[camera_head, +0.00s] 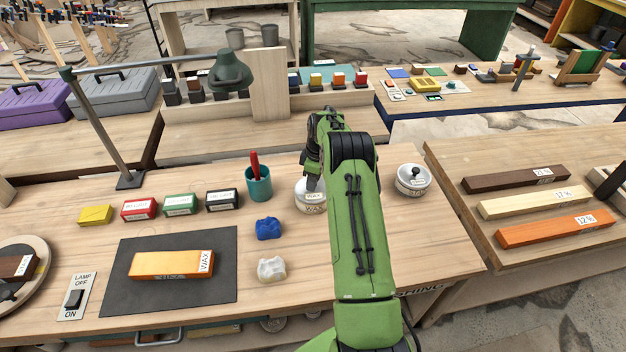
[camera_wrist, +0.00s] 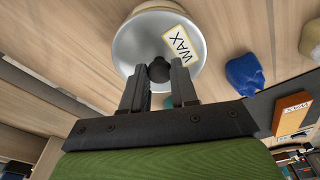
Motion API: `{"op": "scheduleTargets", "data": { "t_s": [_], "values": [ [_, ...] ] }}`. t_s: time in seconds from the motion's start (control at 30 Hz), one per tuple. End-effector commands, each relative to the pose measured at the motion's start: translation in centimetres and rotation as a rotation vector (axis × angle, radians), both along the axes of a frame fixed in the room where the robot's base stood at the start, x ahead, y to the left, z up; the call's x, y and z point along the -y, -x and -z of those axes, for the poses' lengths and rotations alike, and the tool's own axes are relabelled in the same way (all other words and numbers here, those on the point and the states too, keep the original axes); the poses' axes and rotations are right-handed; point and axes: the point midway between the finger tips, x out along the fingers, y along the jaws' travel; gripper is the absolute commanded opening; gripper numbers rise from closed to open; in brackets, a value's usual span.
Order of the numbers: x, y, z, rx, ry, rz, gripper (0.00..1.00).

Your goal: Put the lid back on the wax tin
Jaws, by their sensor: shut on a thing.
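The pale round lid (camera_wrist: 145,40) has a WAX label and a black knob. My gripper (camera_wrist: 158,78) is shut on the knob, with a dark finger at each side. In the head view, the lid (camera_head: 301,187) is at my gripper (camera_head: 314,178), left of my green arm. A white tin (camera_head: 312,208) with its own WAX label shows directly below the lid. The two overlap in the picture, and I cannot tell whether they touch.
A teal cup (camera_head: 258,184) with a red handle stands left. Blue (camera_head: 269,228) and white (camera_head: 271,269) crumpled cloths lie in front. An orange wax block (camera_head: 172,264) lies on a dark mat (camera_head: 125,300).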

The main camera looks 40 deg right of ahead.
Motion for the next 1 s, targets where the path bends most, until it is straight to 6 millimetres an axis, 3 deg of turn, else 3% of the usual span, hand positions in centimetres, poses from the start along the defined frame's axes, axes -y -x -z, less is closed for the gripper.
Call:
{"op": "scheduleTargets", "data": {
  "t_s": [0.9, 0.93, 1.0],
  "values": [
    [-0.05, -0.05, 0.05, 0.001, -0.001, -0.001, 0.00],
    [-0.05, -0.05, 0.05, 0.001, -0.001, -0.001, 0.33],
    [-0.04, -0.04, 0.05, 0.001, -0.001, -0.001, 0.43]
  ]
}}
